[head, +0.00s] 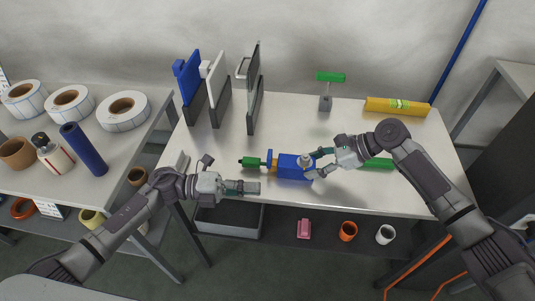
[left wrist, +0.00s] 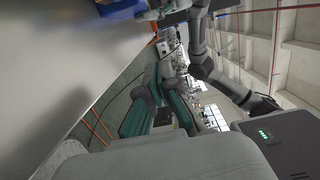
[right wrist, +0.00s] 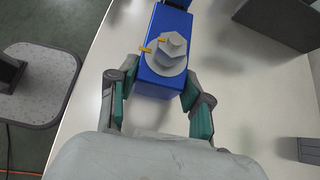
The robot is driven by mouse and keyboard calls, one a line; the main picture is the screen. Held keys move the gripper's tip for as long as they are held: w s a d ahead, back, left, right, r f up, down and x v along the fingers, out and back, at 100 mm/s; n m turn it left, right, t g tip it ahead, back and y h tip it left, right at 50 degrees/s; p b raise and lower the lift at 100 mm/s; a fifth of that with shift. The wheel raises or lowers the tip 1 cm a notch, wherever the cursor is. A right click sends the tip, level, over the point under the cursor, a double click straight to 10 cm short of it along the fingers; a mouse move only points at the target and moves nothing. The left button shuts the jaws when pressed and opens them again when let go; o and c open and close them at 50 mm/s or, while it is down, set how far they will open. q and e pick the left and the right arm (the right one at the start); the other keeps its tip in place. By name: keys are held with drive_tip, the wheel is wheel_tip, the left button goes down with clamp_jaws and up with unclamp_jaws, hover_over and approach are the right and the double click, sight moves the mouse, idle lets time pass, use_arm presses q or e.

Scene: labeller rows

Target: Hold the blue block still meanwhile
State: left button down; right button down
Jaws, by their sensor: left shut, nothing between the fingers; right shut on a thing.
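The blue block (head: 293,168) lies on the white table near its front edge. A grey stepped knob (right wrist: 168,50) with small yellow pins sits on its top. My right gripper (head: 317,165) is shut on the block from the right; the right wrist view shows a finger on each side of the blue block (right wrist: 152,82). My left gripper (head: 252,187) is shut and empty to the left of the block, near the table's front edge. In the left wrist view, a corner of the blue block (left wrist: 122,10) shows at the top.
A green handle (head: 249,161) on a yellow shaft lies left of the block. A green piece (head: 379,164) lies behind my right arm. Upright blue, white and grey panels (head: 219,90) stand at the back left.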

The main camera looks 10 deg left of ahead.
sight(256, 163)
use_arm(q)
drive_tip(key=w+a+n+t, duration=0.1)
drive_tip(key=w+a, duration=0.1)
drive_tip(key=w+a+r+n+t, duration=0.1)
drive_tip(key=w+a, duration=0.1)
drive_tip(key=w+a+n+t+y, duration=0.1)
drive_tip(key=w+a+n, duration=0.1)
drive_tip(key=a, duration=0.1)
drive_tip(key=shift+w+r+t, duration=0.15)
drive_tip(key=shift+w+t, duration=0.15)
drive_tip(key=shift+t, duration=0.1)
drive_tip(key=shift+x, duration=3.65)
drive_tip(key=shift+d, duration=0.65)
drive_tip(key=shift+a, duration=2.55)
